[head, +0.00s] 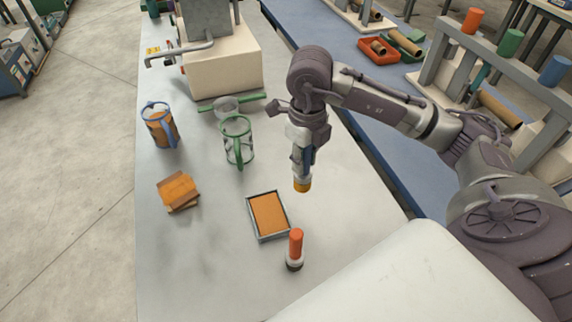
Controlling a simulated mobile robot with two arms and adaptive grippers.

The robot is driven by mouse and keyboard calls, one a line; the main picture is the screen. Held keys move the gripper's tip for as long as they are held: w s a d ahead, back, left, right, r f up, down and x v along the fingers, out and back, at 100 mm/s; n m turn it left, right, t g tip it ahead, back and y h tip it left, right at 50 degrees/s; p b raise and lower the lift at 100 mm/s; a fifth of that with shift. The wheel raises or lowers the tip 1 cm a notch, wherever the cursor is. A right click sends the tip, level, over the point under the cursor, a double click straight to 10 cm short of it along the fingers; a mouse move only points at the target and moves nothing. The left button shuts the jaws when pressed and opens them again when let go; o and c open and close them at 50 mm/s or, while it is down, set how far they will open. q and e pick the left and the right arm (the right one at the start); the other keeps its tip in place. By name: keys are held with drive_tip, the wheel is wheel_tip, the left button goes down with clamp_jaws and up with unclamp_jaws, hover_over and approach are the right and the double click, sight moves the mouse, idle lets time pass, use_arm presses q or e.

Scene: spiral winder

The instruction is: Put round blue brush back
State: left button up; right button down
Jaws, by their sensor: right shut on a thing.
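My right gripper (303,160) hangs pointing down above the grey-white table, right of the tray. It is shut on the round blue brush (303,184), which is mostly hidden by the fingers; a bit of blue and a yellow-orange lower end show. The held brush appears to be above the table top, not touching it. A second brush-like piece (295,248), with an orange top, white band and dark base, stands upright on the table below. My left gripper is not in view.
A dark-rimmed tray (250,224) with an orange-brown pad lies left of the standing piece. Loose brown pads (178,191), a blue-framed holder (161,125) and a green-framed holder (237,140) stand further left and back. A cream machine (222,72) is behind. The table's right part is clear.

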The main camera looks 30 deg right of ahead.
use_arm(q)
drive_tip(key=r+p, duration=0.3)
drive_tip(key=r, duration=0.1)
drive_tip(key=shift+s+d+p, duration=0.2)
drive_tip(key=shift+p, duration=0.2)
use_arm(e)
drive_tip(key=w+d+f, duration=0.1)
drive_tip(key=w+f, duration=0.2)
drive_tip(key=w+d+f, duration=0.1)
drive_tip(key=w+f, duration=0.2)
drive_tip(key=f, duration=0.1)
drive_tip(key=w+d+f, duration=0.2)
drive_tip(key=w+f, duration=0.1)
drive_tip(key=w, duration=0.1)
drive_tip(key=shift+f, duration=0.35)
drive_tip(key=shift+f, duration=0.15)
drive_tip(key=c, duration=0.9)
unclamp_jaws()
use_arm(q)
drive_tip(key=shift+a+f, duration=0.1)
